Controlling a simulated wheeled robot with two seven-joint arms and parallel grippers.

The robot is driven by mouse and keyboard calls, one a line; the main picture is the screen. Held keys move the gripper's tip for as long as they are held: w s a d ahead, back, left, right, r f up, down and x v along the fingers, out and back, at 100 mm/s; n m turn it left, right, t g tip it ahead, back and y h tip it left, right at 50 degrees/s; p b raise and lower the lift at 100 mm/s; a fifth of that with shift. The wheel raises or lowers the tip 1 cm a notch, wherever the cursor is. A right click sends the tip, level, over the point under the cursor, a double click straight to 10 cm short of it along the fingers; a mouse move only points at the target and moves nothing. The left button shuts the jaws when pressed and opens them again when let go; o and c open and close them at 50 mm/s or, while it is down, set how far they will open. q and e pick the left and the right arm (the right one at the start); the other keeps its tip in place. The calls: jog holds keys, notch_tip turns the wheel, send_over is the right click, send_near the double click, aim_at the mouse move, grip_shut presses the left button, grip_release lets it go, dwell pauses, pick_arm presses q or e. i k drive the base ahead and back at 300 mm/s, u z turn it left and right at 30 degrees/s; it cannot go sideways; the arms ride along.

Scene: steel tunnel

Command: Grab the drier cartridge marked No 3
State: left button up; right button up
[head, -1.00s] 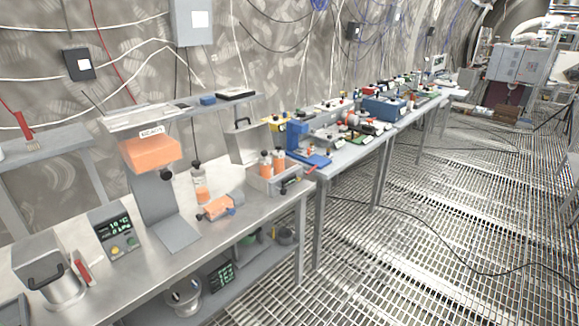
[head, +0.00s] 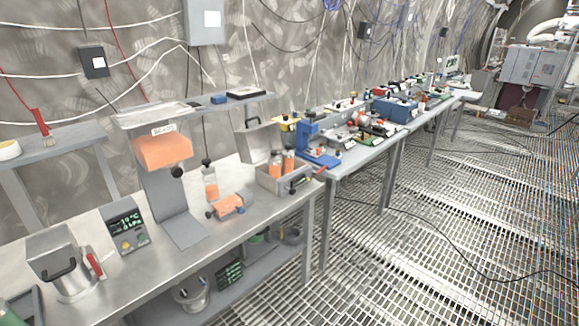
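Several clear cartridges with orange filling are on the near steel bench. One cartridge (head: 210,186) stands upright beside the dispenser stand. Another cartridge (head: 231,206) lies on its side on the bench top in front of it. Two more stand in a grey open box, a left one (head: 275,166) and a right one (head: 288,162); the box wall hides their lower parts. Any number marks are too small to read, so I cannot tell which is No 3. Neither of my grippers is in view.
A hopper of orange beads (head: 163,150) stands on the bench. A display (head: 127,228) and a lidded metal pot (head: 62,268) stand to its left. The grey box (head: 268,183) is near the bench's right end. Grated floor (head: 420,250) at right is open, crossed by a cable.

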aim_at(288, 154)
jog(key=z, duration=0.55)
jog(key=k, duration=0.65)
jog(key=z, duration=0.8)
jog(key=i, duration=1.15)
jog(key=z, duration=0.25)
jog(key=i, duration=2.3)
jog(key=u, duration=0.65)
jog(key=i, duration=1.2)
jog(key=u, duration=1.75)
jog(key=i, duration=1)
jog(key=u, duration=0.65)
